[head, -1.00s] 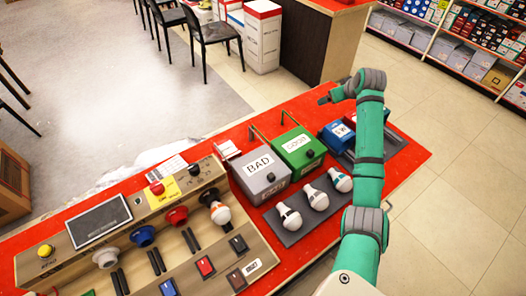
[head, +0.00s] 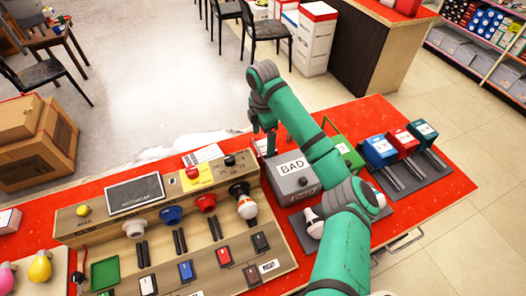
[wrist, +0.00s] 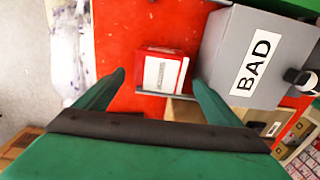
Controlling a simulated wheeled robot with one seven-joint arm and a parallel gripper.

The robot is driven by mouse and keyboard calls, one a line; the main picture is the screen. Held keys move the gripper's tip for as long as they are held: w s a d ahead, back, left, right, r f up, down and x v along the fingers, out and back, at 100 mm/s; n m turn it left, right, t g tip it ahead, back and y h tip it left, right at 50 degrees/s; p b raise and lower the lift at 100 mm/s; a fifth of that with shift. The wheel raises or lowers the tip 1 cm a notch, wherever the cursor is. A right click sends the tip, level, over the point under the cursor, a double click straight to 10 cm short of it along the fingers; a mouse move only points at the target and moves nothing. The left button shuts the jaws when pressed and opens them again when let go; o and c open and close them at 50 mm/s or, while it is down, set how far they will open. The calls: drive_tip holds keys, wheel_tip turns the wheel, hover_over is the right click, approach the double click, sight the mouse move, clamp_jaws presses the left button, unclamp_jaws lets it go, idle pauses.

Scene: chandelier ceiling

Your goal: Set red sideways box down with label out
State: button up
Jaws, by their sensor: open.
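A small red box (wrist: 146,52) with a white label lies on the red counter (wrist: 118,25) beside the grey BAD box (wrist: 228,55) in the wrist view. My gripper (wrist: 159,77) is open, with one finger on each side of the red box in that picture; I cannot tell how far above it the fingers are. In the head view my gripper (head: 268,140) points down just left of the BAD box (head: 291,183). The small red box is not clearly visible there, near my gripper and arm.
A wooden test panel (head: 150,222) with sockets and switches stands left of the BAD box. A green box (head: 349,153) stands to its right, partly behind my arm. Blue and red boxes (head: 402,142) stand on a dark rack at the right.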

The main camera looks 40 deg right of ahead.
sight(263, 145)
wheel_tip(263, 145, down, 7)
drive_tip(key=shift+r, duration=0.2)
drive_tip(key=c, duration=1.3)
drive_tip(key=shift+r, duration=0.1)
wheel_tip(263, 145, up, 18)
drive_tip(key=shift+d+f, duration=0.1)
